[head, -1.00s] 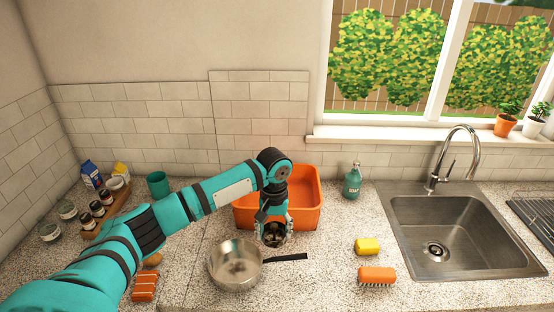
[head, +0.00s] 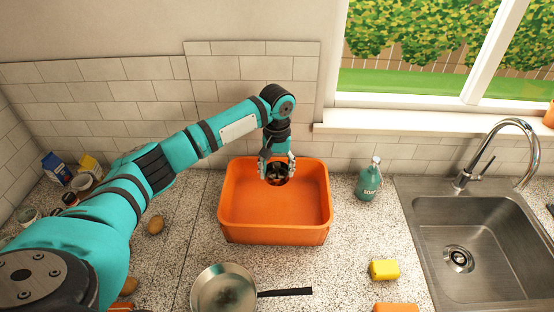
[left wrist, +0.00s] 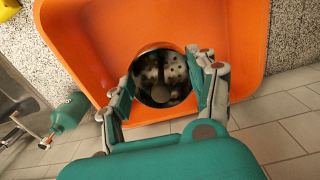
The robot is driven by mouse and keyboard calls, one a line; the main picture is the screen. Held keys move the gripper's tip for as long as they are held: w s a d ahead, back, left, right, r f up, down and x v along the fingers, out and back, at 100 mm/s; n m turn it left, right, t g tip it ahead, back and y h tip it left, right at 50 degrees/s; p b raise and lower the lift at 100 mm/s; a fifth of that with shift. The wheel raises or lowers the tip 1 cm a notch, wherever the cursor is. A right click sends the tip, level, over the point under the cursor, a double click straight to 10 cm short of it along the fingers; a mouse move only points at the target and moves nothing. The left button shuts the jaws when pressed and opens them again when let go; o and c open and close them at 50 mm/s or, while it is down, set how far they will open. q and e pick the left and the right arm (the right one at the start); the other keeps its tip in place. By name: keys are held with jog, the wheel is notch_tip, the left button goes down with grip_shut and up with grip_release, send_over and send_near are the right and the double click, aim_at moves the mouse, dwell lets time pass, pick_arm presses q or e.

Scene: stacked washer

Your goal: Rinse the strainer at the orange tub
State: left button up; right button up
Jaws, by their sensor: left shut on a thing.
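The orange tub (head: 275,232) stands on the counter against the tiled wall, and its bare orange inside shows. My left gripper (head: 276,170) is over the back part of the tub, pointing down. It is shut on the strainer (head: 277,180), a small dark round metal piece. In the left wrist view, the strainer (left wrist: 160,76) sits between the fingers of my left gripper (left wrist: 165,85), with holes visible in its face and the orange tub (left wrist: 95,45) around it. I cannot tell how high it is above the tub floor. My right gripper is not in view.
A pan (head: 223,291) lies in front of the tub, its handle pointing right. A soap bottle (head: 369,180) stands to the tub's right.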

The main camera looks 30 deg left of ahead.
pick_arm(q)
jog(key=shift+s+f, duration=0.2)
jog(key=shift+f, duration=0.35)
jog(key=shift+s+f, duration=0.2)
jog(key=shift+f, duration=0.35)
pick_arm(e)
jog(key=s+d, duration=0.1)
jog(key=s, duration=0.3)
pick_arm(q)
jog(key=f+b, duration=0.8)
jog(key=f, duration=0.2)
jog(key=shift+w+b, duration=0.25)
jog(key=shift+b, duration=0.15)
jog(key=shift+f+b, duration=1.05)
jog(key=shift+b, duration=0.15)
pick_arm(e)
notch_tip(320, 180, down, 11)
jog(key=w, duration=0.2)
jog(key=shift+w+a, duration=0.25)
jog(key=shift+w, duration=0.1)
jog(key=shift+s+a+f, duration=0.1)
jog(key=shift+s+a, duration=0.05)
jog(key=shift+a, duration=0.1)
